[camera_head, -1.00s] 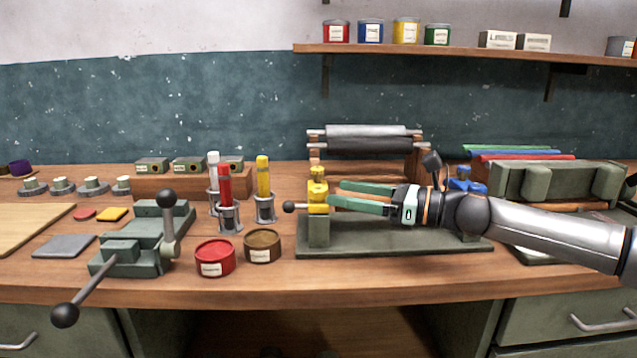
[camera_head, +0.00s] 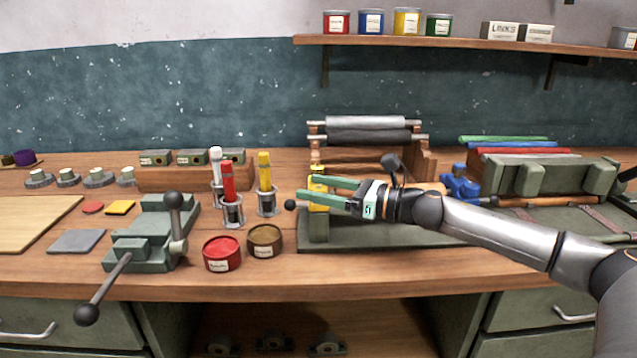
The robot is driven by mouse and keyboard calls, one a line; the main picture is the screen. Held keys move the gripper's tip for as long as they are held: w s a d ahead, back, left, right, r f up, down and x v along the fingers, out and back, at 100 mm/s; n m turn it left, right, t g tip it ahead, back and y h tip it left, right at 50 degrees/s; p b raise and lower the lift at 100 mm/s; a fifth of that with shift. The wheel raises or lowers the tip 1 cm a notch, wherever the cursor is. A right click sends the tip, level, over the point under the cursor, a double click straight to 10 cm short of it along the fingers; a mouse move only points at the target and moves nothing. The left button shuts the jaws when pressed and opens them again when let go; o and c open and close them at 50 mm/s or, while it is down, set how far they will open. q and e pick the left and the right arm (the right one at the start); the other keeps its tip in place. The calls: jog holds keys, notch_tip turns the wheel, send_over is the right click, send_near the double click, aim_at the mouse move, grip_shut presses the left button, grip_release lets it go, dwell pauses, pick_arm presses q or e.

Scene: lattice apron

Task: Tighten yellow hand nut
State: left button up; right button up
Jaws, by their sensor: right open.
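The yellow hand nut (camera_head: 317,188) is on the left post of a green bench fixture (camera_head: 319,228), with yellow showing above, between and below my fingers. My right gripper (camera_head: 307,188) reaches in from the right. Its two green fingers are open and lie either side of the yellow nut, one behind and one in front, with the tips reaching slightly past it. The fingers hide part of the nut, and I cannot tell whether they touch it. A blue hand nut (camera_head: 460,184) is at the fixture's right end. My left gripper is out of view.
A red tin (camera_head: 222,254) and a brown tin (camera_head: 265,241) stand left of the fixture, with capped tubes (camera_head: 265,172) behind them. A lever vise (camera_head: 150,237) is further left. A roller stand (camera_head: 365,130) is behind my gripper.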

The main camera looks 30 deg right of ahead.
grip_shut()
dwell(0.6)
